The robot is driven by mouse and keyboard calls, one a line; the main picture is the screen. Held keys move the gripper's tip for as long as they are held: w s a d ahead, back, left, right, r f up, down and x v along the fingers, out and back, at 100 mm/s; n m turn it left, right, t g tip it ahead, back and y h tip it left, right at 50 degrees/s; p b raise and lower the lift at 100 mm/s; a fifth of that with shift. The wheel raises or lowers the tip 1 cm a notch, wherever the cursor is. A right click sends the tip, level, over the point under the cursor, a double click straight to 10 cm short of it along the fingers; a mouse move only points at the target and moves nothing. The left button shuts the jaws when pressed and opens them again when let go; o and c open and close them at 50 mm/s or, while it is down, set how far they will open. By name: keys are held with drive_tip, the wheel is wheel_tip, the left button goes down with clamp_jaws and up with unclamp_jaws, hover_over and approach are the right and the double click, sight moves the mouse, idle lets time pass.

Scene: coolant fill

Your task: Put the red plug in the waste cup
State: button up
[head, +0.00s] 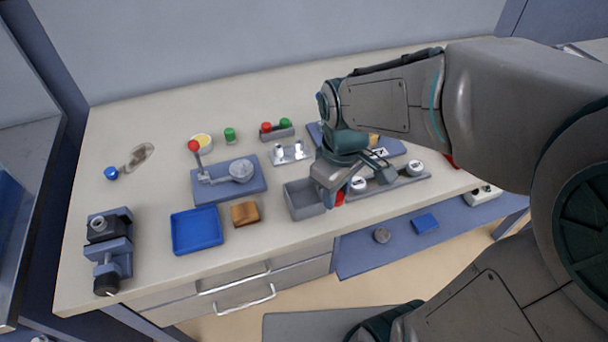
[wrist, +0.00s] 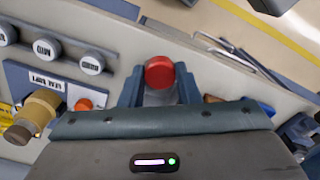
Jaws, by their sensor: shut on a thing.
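My gripper (head: 338,192) is shut on the red plug (head: 339,199), just right of an open grey box (head: 303,198). In the wrist view the red plug (wrist: 159,72) shows its round face between the two fingers (wrist: 158,92). Height above the table is hard to tell. My wrist hides part of the table behind the gripper.
Right of my gripper is a grey rail (head: 390,187) with white labelled caps. Left stand a blue tray (head: 197,230), a brown block (head: 245,213) and a blue plate with a red-knobbed lever (head: 230,180). Behind are a metal block (head: 290,153) and a red-and-green-capped holder (head: 277,132).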

drive_tip(key=w+a+f, duration=0.1)
drive_tip(key=w, duration=0.1)
drive_tip(key=w+a+f, duration=0.2)
drive_tip(key=w, duration=0.1)
drive_tip(key=w+a+f+p, duration=0.1)
drive_tip(key=w+a+f, duration=0.1)
drive_tip(key=shift+w+a+f, duration=0.35)
drive_tip(key=shift+f, duration=0.05)
drive_tip(key=shift+f+p, duration=0.35)
drive_tip(key=shift+f, duration=1.65)
drive_tip(key=shift+f, duration=0.25)
drive_tip(key=o, duration=0.5)
drive_tip(key=shift+r, duration=0.1)
